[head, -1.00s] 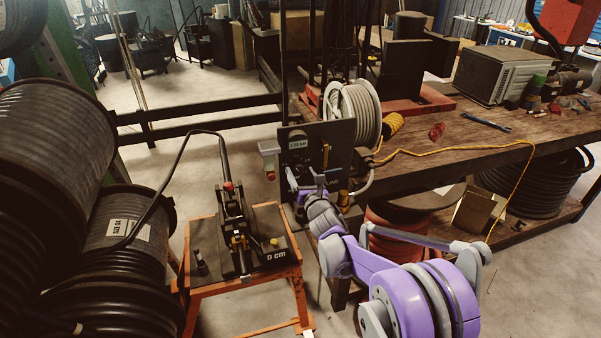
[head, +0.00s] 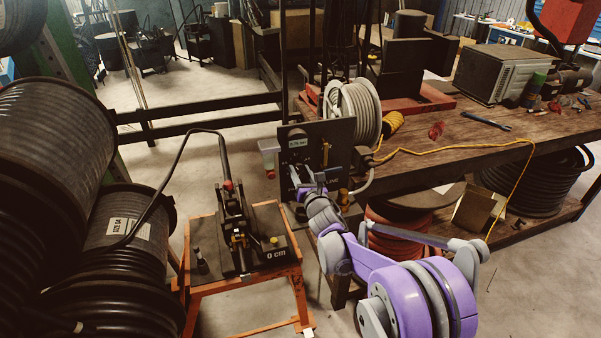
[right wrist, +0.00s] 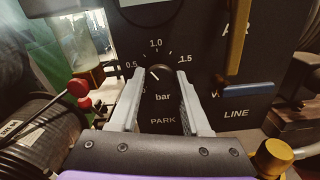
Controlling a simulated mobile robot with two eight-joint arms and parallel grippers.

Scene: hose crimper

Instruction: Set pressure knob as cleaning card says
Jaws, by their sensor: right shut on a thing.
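The black pressure panel (head: 340,135) stands at the left end of the workbench. In the right wrist view its dial (right wrist: 157,56) is marked 0.5, 1.0 and 1.5, with "bar" below. My right gripper (right wrist: 160,82) is shut on the dark pressure knob (right wrist: 158,85), one finger on each side. The knob's white mark points up and slightly left, between 0.5 and 1.0. In the head view my right gripper (head: 303,186) is at the panel's lower front. A small pale label (head: 298,141) above it seems to read in bar, too small to be sure. I cannot make out a cleaning card. My left gripper is not in view.
A brass lever (right wrist: 236,45) and a blue handle (right wrist: 248,87) sit right of the knob, near "LINE". "PARK" is printed below it. A clear container (head: 268,155) is left of the panel. An orange stand (head: 245,285) with a crimper and large hose reels (head: 60,130) are further left.

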